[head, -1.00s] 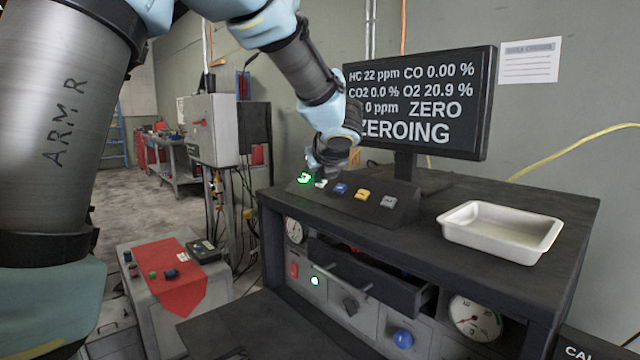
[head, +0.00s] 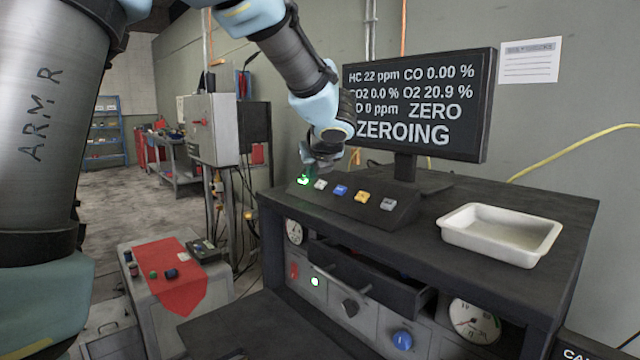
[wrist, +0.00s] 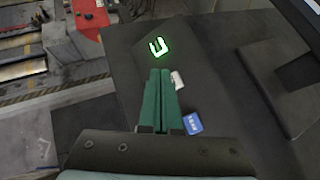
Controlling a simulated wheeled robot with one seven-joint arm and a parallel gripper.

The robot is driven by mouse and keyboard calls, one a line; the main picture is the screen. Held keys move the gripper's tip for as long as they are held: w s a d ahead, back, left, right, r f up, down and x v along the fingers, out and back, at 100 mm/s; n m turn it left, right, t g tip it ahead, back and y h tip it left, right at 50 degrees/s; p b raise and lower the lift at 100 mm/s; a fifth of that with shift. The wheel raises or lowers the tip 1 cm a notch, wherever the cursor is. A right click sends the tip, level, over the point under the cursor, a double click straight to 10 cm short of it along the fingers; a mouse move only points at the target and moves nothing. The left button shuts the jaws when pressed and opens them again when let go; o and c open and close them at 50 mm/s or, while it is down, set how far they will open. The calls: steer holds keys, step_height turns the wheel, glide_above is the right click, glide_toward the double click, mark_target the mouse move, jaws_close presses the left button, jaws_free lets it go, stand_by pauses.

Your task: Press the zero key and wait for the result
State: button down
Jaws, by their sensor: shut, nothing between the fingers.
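The key console (head: 345,206) on the bench carries a row of keys: a lit green key (head: 303,180), a white key (head: 320,184), a blue key (head: 341,190), a yellow key (head: 362,196) and a grey key (head: 388,204). Labels are too small to tell which is zero. The monitor (head: 418,105) reads "ZERO" and "ZEROING". My gripper (head: 312,166) is shut and empty above the left end of the console. In the wrist view its green fingers (wrist: 160,75) appear beside the white key (wrist: 177,80), short of the lit key (wrist: 158,48).
A white tray (head: 470,243) stands on the bench's right side. An open drawer (head: 365,280) and several gauges and knobs sit below the bench top. A small cabinet with a red cloth (head: 165,265) is at the left. The bench top between console and tray is clear.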

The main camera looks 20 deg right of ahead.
steer(key=a+r+p, duration=0.1)
steer(key=a+r, duration=0.1)
steer(key=r, duration=0.1)
steer(key=shift+s+a+r+p, duration=0.15)
steer(key=shift+s+a+p, duration=0.15)
steer(key=shift+s+p, duration=0.1)
stand_by(0.5)
steer(key=w+a+f+m+g+h, duration=0.1)
steer(key=a+f+m, duration=0.4)
steer(key=m, duration=0.4)
steer(key=w+a+f+m+g, duration=0.1)
steer(key=w+a+f+m, duration=0.15)
steer(key=a+m, duration=0.6)
steer(key=s+a+f+m+g+y, duration=0.1)
steer(key=s+a+f+m+g, duration=0.2)
steer(key=s+a+f+m, duration=0.3)
steer(key=s+a+f+m+g+y, duration=0.2)
steer(key=s+a+f+m+g, duration=0.2)
steer(key=s+a+f+m, duration=0.3)
steer(key=s+a+m, duration=0.4)
steer(key=a+m, duration=0.1)
steer(key=a, duration=0.2)
steer(key=shift+a, duration=0.35)
steer(key=shift+m, duration=0.25)
stand_by(2.4)
